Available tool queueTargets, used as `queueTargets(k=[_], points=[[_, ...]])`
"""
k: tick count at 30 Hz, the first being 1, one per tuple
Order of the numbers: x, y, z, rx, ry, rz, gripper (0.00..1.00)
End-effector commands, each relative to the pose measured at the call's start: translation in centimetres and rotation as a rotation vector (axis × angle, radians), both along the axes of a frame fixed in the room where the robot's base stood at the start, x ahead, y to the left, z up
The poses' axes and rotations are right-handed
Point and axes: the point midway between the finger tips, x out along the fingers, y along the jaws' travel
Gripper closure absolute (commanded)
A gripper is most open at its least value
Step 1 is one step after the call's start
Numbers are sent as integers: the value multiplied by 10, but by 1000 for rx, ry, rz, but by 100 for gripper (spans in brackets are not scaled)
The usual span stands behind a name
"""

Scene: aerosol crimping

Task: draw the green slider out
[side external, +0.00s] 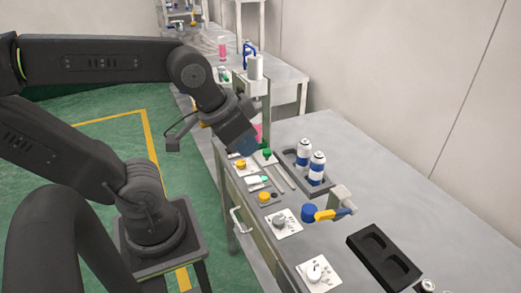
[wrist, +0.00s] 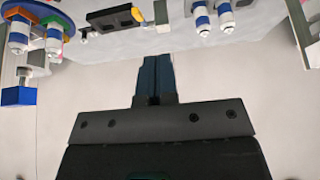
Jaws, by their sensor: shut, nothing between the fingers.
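My gripper (side external: 246,146) is above the near-left edge of the workbench, with its blue fingers pointing down over the control plates. In the wrist view its two blue fingers (wrist: 153,58) are together with nothing between them. A green knob (side external: 267,153) stands on a plate just right of the fingertips, beside a long grey rail. A smaller green piece (side external: 264,180) sits on a white plate nearer the camera. I cannot tell for certain which of the two is the green slider. The gripper appears apart from both. Neither is clear in the wrist view.
Blue-and-white cans (side external: 317,168) stand in a dark tray right of the rails. Yellow knobs (side external: 264,196) sit close by on the left edge. A yellow-handled valve (side external: 325,214) and a black two-pocket tray (side external: 384,257) are nearer. The bench's right side is clear.

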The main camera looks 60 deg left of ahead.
Motion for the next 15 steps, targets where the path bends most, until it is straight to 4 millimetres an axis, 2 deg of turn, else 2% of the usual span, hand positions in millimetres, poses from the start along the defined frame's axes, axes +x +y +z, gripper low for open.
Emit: queueTargets(k=[1,5,8,11,15], points=[[0,0,0,0,0,0,100],[5,3,-1,0,4,16,88],[22,15,-4,0,16,70,78],[50,39,-13,0,34,163,68],[93,90,-35,-7,57,322,55]])
